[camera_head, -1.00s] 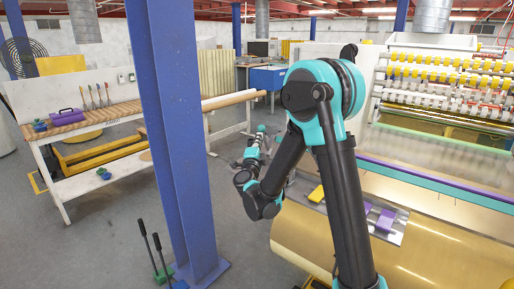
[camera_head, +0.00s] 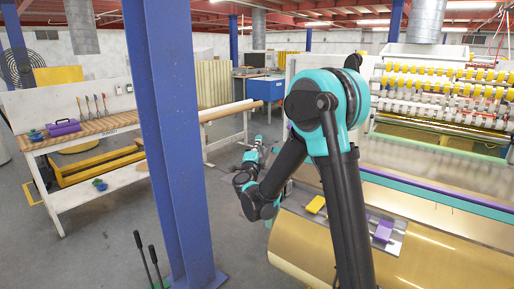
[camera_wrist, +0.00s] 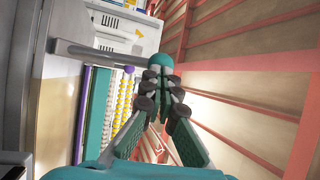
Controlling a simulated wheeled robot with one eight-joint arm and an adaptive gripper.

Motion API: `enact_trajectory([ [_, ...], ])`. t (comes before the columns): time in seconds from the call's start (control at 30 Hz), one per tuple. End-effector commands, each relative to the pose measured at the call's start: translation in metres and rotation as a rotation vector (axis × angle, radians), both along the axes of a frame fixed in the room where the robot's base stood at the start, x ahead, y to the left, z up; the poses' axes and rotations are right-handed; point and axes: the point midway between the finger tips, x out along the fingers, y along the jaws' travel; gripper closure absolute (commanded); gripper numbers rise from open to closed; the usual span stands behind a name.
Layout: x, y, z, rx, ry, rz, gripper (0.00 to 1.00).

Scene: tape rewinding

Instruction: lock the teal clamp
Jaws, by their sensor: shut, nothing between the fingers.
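My gripper (camera_wrist: 160,88) is shut and empty in the wrist view. Just past its fingertips is a teal ball knob (camera_wrist: 160,63) on the end of a grey rod (camera_wrist: 95,52), apparently the teal clamp's handle. The fingertips overlap the knob's lower edge in the picture; I cannot tell if they touch. In the head view my gripper is small and far off, beyond my bent arm (camera_head: 340,180). I cannot make out the teal clamp there.
The machine's gold roll (camera_head: 300,245) carries a metal plate with a yellow block (camera_head: 315,204) and a purple block (camera_head: 383,230). A blue column (camera_head: 172,150) stands left of my arm. Farther left is a workbench (camera_head: 75,140) with a purple toolbox (camera_head: 63,127).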

Motion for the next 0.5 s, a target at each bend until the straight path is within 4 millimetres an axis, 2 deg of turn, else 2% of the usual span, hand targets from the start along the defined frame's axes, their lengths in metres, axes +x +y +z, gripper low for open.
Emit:
enact_trajectory([
  [0.3,0.009,-0.008,0.008,0.049,0.066,-0.003,1.0],
  [0.5,0.023,-0.018,0.017,0.127,0.173,-0.004,1.0],
])
